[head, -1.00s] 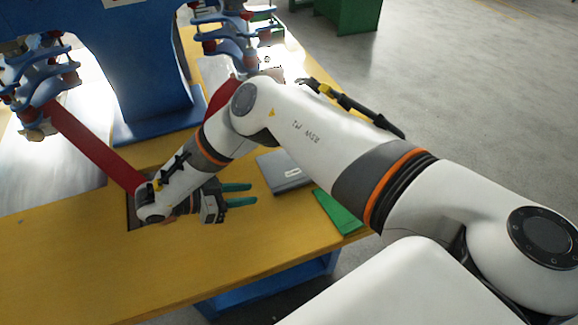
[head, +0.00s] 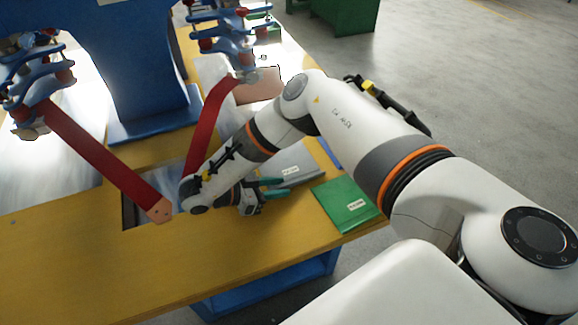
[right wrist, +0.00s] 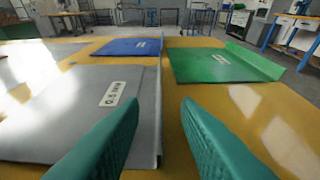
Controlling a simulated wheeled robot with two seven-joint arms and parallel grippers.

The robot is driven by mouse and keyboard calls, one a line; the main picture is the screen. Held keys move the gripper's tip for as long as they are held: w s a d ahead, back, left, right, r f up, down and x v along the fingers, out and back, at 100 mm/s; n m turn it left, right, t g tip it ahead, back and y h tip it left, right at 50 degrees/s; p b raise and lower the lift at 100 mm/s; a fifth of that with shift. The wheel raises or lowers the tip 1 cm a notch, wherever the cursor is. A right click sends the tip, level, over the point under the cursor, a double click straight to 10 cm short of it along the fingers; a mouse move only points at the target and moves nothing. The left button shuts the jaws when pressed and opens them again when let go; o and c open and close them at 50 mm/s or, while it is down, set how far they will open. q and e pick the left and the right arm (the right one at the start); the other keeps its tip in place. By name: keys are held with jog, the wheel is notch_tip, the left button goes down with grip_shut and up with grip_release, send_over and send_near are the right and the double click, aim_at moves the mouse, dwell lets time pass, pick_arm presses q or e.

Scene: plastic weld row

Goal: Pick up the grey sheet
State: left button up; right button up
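The grey sheet (head: 297,160) lies flat on the yellow table, with a white label and an upturned edge. It also shows in the right wrist view (right wrist: 60,110), with its upturned edge running lengthwise in the gap between the fingers in the picture. My right gripper (head: 281,188) has green fingers and is beside the sheet's near edge. In the right wrist view the gripper (right wrist: 160,105) is open, its fingers apart on either side of that edge, not closed on it. The arm covers part of the sheet in the head view. My left gripper is not in view.
A green sheet (head: 345,203) lies right of the grey one. A blue sheet (right wrist: 128,47) lies behind it. Red bars (head: 105,160) and a blue machine frame (head: 140,60) stand at the left. The table front (head: 180,265) is clear.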

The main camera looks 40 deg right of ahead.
grip_shut()
